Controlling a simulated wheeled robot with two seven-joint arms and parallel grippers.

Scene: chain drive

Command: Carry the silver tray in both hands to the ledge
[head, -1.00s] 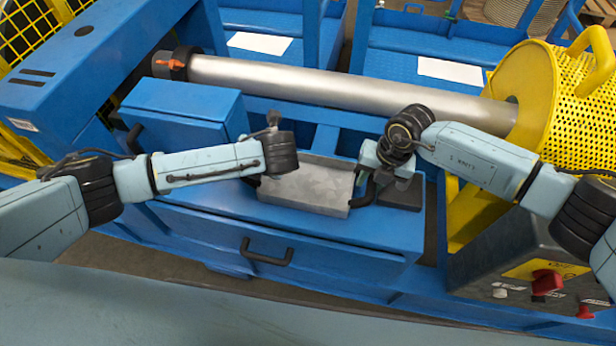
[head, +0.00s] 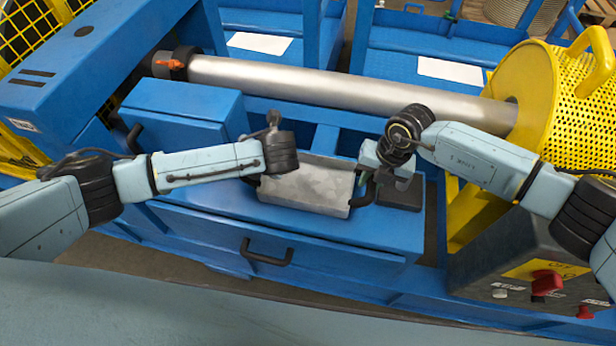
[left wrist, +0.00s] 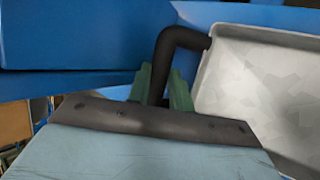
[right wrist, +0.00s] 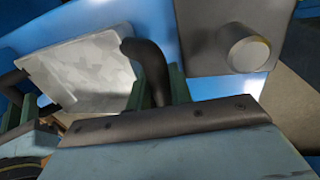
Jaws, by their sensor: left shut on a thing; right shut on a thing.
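The silver tray (head: 308,186) is a shallow, light grey tray with a black bent handle at each end. In the head view it is over the blue cabinet's top; I cannot tell if it touches. My left gripper (left wrist: 160,88) is shut on one handle (left wrist: 180,38), its green fingers on either side of the bar. In the head view the left wrist hides these fingers. My right gripper (right wrist: 153,92) is shut on the other handle (right wrist: 146,58). The tray's inside (right wrist: 85,70) looks empty. I cannot tell which blue surface is the ledge.
A steel roller (head: 340,86) spans behind the tray, ending at a yellow mesh guard (head: 568,95) on the right. A raised blue box (head: 185,110) stands behind my left forearm. A dark block with a round knob (right wrist: 247,50) is beside my right gripper. A control box (head: 520,270) stands front right.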

